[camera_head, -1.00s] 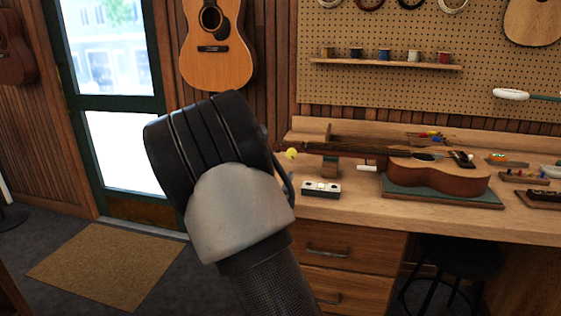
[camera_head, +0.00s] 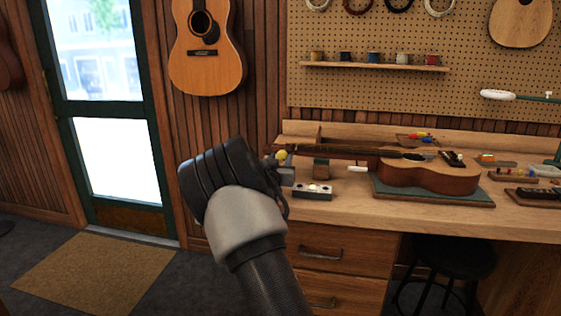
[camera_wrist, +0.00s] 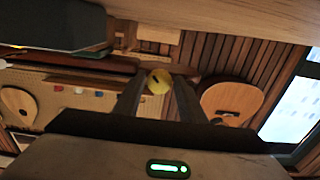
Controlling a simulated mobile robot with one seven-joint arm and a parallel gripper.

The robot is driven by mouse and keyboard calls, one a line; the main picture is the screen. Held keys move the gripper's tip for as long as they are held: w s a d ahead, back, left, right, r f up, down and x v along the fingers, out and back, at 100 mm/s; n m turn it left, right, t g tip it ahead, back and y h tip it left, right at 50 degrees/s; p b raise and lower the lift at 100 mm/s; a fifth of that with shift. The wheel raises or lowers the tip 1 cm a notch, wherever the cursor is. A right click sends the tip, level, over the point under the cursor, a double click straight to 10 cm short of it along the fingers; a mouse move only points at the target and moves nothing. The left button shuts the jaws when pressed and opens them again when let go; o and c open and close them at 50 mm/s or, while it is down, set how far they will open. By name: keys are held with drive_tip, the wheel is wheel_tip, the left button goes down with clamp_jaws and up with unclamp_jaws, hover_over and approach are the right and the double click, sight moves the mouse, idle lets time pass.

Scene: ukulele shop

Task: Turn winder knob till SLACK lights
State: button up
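A yellow round knob (camera_head: 281,155) sits at the headstock end of the ukulele (camera_head: 430,176), which lies on a green mat (camera_head: 440,197) on the workbench. In the wrist view the knob (camera_wrist: 158,81) shows between the two fingertips of my gripper (camera_wrist: 160,84). The fingers are apart; I cannot tell whether they touch the knob. In the head view my gripper (camera_head: 284,170) is at the bench's left end, close to the knob and partly hidden behind my wrist.
The workbench (camera_head: 370,215) has drawers below and a black stool (camera_head: 455,257) under it. A wooden block (camera_head: 321,169) is under the neck. Small trays of parts lie at the right. A pegboard (camera_head: 400,85) is behind. The floor by the door mat (camera_head: 85,272) is clear.

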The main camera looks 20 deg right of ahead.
drive_tip(key=c, duration=0.8)
drive_tip(key=shift+o, duration=0.2)
drive_tip(key=n+p, duration=0.2)
drive_tip(key=n, duration=0.3)
drive_tip(key=shift+n, duration=0.4)
drive_tip(key=n, duration=0.5)
drive_tip(key=shift+p, duration=0.4)
drive_tip(key=n+b, duration=0.1)
drive_tip(key=n, duration=0.5)
drive_tip(key=shift+n, duration=0.4)
drive_tip(key=n+b, duration=0.2)
drive_tip(key=n, duration=0.3)
drive_tip(key=shift+s+r+n, duration=0.1)
drive_tip(key=shift+n, duration=0.3)
